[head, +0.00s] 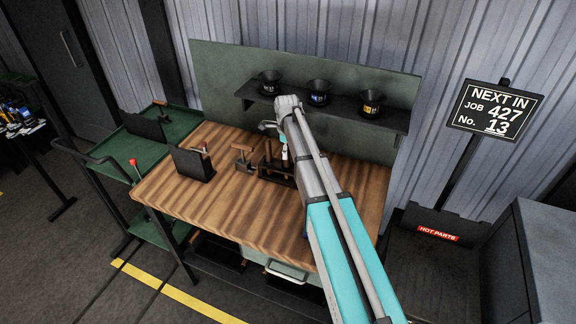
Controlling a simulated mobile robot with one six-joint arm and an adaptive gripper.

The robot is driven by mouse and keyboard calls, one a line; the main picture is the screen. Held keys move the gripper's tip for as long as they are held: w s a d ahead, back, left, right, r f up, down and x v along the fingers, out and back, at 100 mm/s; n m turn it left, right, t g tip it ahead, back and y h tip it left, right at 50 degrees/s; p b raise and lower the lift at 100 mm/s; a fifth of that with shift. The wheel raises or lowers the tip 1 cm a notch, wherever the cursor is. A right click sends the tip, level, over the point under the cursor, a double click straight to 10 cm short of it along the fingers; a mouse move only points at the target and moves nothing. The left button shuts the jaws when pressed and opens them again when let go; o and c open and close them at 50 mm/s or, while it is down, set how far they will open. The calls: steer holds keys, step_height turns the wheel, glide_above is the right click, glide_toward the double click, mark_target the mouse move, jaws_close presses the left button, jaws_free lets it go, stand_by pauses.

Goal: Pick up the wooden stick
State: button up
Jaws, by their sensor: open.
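I cannot single out the wooden stick for certain. A thin brown upright piece (267,151) stands at the dark rack (276,174) on the wooden bench. A brown wooden tool with a handle (242,157) is just left of the rack. Another small wooden handle (204,149) shows behind a dark upright plate (192,164) further left. My gripper (268,126) is small in the view, near the far end of my arm, above and behind the rack. It is open, and nothing shows held in it. My arm hides part of the rack and the bench to its right.
The wooden bench top (205,205) is clear at its front. A dark shelf (390,119) with several black funnel-topped pots stands behind, on a green back panel (225,75). A green cart (125,150) adjoins at left. A sign (495,108) and a grey cabinet (545,240) are at right.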

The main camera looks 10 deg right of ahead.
mark_target(287, 162)
steer(key=shift+f+b, duration=0.8)
steer(key=shift+f, duration=0.3)
jaws_close()
